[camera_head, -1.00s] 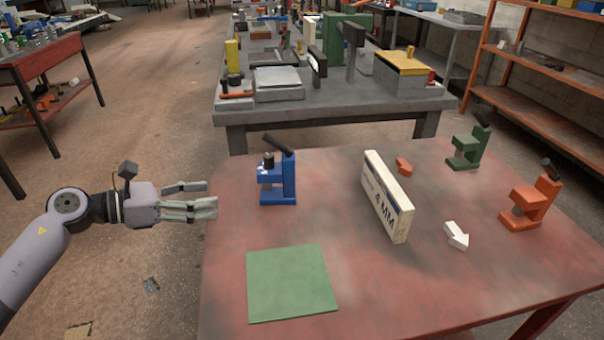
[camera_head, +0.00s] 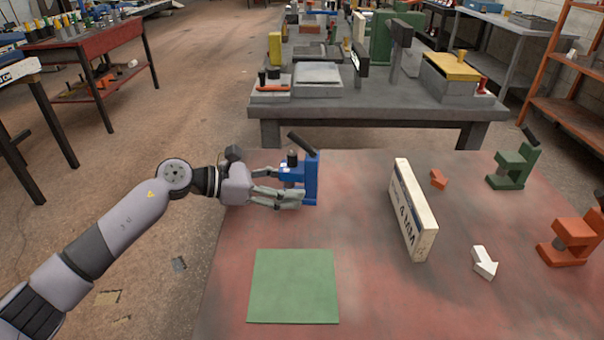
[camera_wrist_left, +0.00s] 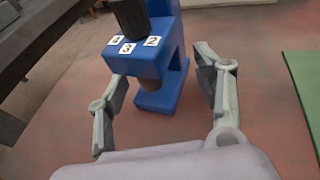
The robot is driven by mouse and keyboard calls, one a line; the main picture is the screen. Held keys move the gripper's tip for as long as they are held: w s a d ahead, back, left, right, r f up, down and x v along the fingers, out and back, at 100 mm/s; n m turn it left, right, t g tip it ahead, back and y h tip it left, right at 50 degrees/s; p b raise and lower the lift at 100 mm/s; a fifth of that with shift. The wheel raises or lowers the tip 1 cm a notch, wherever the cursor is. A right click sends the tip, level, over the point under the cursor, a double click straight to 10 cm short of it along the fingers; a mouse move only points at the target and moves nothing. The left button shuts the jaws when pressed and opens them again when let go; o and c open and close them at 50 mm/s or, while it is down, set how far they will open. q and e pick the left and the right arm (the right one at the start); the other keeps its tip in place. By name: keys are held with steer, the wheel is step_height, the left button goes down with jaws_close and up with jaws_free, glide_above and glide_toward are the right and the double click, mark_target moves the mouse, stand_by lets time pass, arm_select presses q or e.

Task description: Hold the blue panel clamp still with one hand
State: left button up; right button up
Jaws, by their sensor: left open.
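The blue panel clamp (camera_head: 311,178) stands upright near the far left edge of the red table. It has a black handle on top and also shows in the left wrist view (camera_wrist_left: 153,68), with labels 4, 3 and 2 on its body. My left gripper (camera_head: 286,197) is open right at the clamp's left side. In the left wrist view the fingers (camera_wrist_left: 165,95) are spread, with the clamp's body and screw between and just beyond them. I cannot tell whether a finger touches it. My right gripper is not in view.
A green square mat (camera_head: 293,286) lies in front of the clamp. A white 4 MM block (camera_head: 413,210) stands to the right, with a white arrow piece (camera_head: 484,262) and a small orange piece (camera_head: 438,178). A green clamp (camera_head: 512,168) and an orange clamp (camera_head: 572,240) stand farther right.

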arm_select(q)
steer(key=shift+x, duration=1.05)
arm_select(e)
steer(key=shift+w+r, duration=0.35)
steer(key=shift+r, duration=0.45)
arm_select(q)
jaws_close()
steer(key=c, duration=1.4)
jaws_free()
steer(key=o, duration=1.5)
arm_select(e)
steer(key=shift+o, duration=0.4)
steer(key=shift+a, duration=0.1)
